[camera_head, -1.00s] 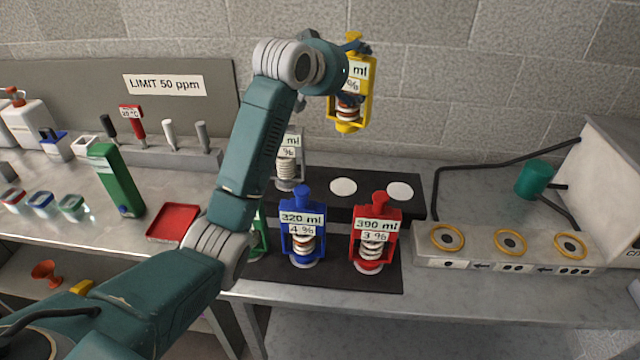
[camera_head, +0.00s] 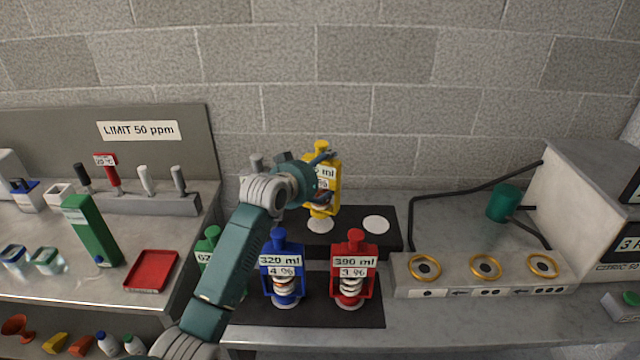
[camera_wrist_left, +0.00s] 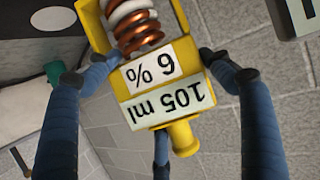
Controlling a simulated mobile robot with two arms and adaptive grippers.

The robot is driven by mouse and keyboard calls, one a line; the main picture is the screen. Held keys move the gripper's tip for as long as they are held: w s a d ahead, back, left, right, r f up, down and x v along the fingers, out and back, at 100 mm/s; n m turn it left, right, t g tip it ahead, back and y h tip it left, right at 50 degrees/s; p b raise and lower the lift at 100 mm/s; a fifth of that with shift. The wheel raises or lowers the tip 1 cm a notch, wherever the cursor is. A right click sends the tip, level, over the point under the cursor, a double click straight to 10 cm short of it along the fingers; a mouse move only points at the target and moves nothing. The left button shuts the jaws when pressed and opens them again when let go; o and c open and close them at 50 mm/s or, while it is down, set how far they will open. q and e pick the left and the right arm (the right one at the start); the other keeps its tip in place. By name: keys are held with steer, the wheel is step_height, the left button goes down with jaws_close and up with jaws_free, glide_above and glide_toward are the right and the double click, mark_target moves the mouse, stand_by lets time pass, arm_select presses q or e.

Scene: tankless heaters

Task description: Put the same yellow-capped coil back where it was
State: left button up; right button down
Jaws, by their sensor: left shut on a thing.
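The yellow-capped coil (camera_head: 323,192), labelled 105 ml and 6 % in the left wrist view (camera_wrist_left: 165,85), hangs upright in my left gripper (camera_head: 318,172). The fingers are shut on its yellow frame, one on each side. Its lower end is in front of or just above the left visible white disc (camera_head: 320,226) on the raised black shelf (camera_head: 349,226). I cannot tell whether it touches. The right white disc (camera_head: 376,224) is bare. My right gripper is out of view.
A blue-capped coil (camera_head: 282,262) and a red-capped coil (camera_head: 352,262) stand in the front row on the black mat (camera_head: 318,315). A green-capped one (camera_head: 207,250) is partly hidden by my arm. The grey heater base (camera_head: 485,276) stands to the right.

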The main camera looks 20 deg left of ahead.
arm_select(q)
step_height(320, 180, down, 3)
steer(key=shift+f, duration=0.35)
steer(key=o, duration=2)
steer(key=shift+s+f, duration=0.1)
steer(key=shift+f, duration=0.05)
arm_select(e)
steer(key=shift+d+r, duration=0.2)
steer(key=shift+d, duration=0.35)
arm_select(q)
steer(key=shift+r, duration=0.2)
steer(key=shift+s+a, duration=0.1)
steer(key=shift+s, duration=0.3)
steer(key=b+v, duration=0.1)
steer(key=v, duration=1)
steer(key=shift+s+r, duration=0.1)
steer(key=shift+r, duration=0.05)
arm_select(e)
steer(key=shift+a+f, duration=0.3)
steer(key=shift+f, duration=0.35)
